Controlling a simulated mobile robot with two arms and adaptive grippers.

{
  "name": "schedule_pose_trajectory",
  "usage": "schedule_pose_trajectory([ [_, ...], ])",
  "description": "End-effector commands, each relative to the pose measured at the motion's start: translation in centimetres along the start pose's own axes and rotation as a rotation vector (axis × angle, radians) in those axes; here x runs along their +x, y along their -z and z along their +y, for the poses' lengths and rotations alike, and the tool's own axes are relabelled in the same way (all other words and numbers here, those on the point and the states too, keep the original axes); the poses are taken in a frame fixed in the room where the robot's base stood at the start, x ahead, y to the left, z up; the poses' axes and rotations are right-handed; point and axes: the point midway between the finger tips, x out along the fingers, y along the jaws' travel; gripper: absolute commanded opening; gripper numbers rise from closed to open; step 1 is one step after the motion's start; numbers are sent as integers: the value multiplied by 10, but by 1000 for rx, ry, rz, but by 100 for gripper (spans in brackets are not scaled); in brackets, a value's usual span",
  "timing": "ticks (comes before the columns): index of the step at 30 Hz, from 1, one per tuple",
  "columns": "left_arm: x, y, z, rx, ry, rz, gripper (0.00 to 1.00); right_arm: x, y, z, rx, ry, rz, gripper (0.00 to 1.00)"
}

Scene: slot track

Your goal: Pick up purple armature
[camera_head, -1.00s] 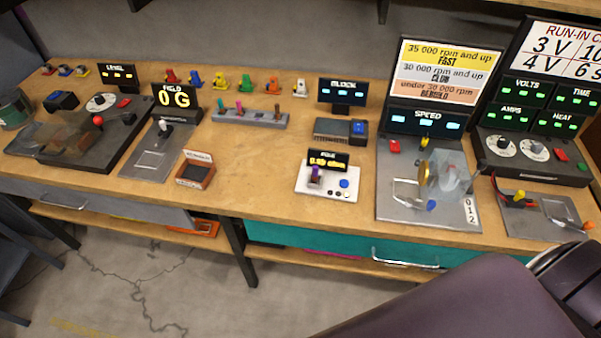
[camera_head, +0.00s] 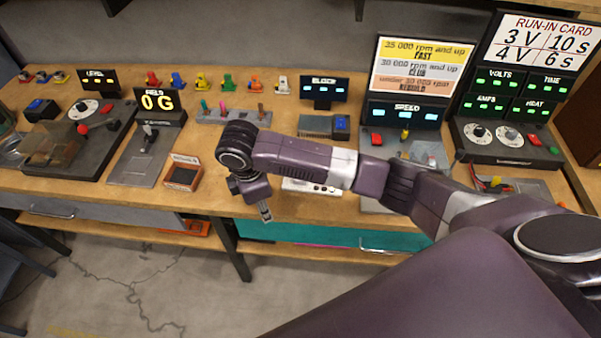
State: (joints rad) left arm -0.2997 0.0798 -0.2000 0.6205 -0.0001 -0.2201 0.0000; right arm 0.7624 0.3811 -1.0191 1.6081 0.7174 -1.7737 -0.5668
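The purple armature is hidden now behind my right arm. A second ago it stood on the white meter block, and only the front strip of that block (camera_head: 300,186) shows below the arm. My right gripper (camera_head: 265,212) hangs pointing down near the table's front edge, left of the white block. Its fingers are seen nearly edge-on, so its opening is unclear, and nothing is visibly held. My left gripper is not in view.
A grey rack (camera_head: 208,117) with several coloured armatures stands behind the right wrist. A parts tray (camera_head: 183,176) lies to the left. The speed rig (camera_head: 375,205) is partly covered by my arm. Bare wood (camera_head: 215,155) lies between tray and wrist.

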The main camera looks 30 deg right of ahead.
Motion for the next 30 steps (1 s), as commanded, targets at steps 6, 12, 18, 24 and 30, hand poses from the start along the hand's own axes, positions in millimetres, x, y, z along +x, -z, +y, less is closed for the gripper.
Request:
schedule_pose_trajectory([
  [6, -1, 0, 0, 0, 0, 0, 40, -47, -69, 52, -97, 14, -201, 32],
  [12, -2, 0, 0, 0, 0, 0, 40, -73, -104, 69, -120, 40, -284, 32],
  [18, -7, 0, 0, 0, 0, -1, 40, -63, -113, 70, -120, 49, -295, 32],
  [24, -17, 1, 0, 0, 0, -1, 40, -43, -120, 70, -120, 48, -296, 32],
  [30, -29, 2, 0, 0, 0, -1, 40, -13, -128, 71, -121, 47, -294, 32],
])
